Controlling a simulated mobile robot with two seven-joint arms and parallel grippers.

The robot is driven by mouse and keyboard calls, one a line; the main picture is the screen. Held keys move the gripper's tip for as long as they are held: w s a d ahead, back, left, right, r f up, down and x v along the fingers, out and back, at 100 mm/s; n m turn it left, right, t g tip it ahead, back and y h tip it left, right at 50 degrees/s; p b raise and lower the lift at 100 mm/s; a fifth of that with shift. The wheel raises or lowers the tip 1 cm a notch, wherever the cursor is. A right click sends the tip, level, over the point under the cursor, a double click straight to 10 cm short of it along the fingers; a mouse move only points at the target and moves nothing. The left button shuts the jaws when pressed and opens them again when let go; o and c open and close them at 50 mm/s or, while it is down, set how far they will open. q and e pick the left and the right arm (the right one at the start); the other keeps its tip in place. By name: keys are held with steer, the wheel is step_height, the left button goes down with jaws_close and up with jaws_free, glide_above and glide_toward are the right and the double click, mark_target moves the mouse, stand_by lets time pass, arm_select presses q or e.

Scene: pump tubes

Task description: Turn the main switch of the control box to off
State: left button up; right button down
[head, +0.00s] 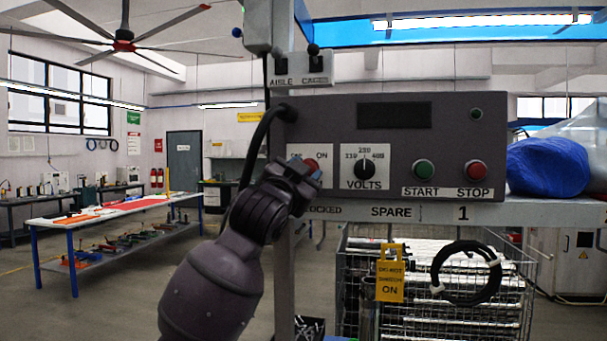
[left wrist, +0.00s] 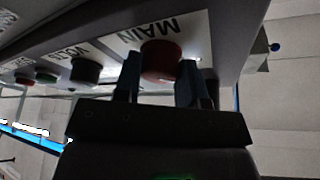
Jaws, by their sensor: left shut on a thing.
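The grey control box (head: 340,120) stands on a shelf in the head view. Its main switch is a red knob (left wrist: 160,62) on a white plate marked MAIN in the left wrist view. In the head view my left gripper (head: 304,172) covers most of the knob; an ON mark shows at the plate's upper right. In the left wrist view my left gripper (left wrist: 159,80) has one finger on each side of the knob and is shut on it. Which way the knob points is hidden. My right gripper is not in view.
The black VOLTS selector (head: 365,171), green START button (head: 424,170) and red STOP button (head: 475,171) are on the same panel. A black cable (head: 255,145) hangs at the box's left. A yellow tag (head: 390,275) and a wire cage (head: 470,315) are below the shelf.

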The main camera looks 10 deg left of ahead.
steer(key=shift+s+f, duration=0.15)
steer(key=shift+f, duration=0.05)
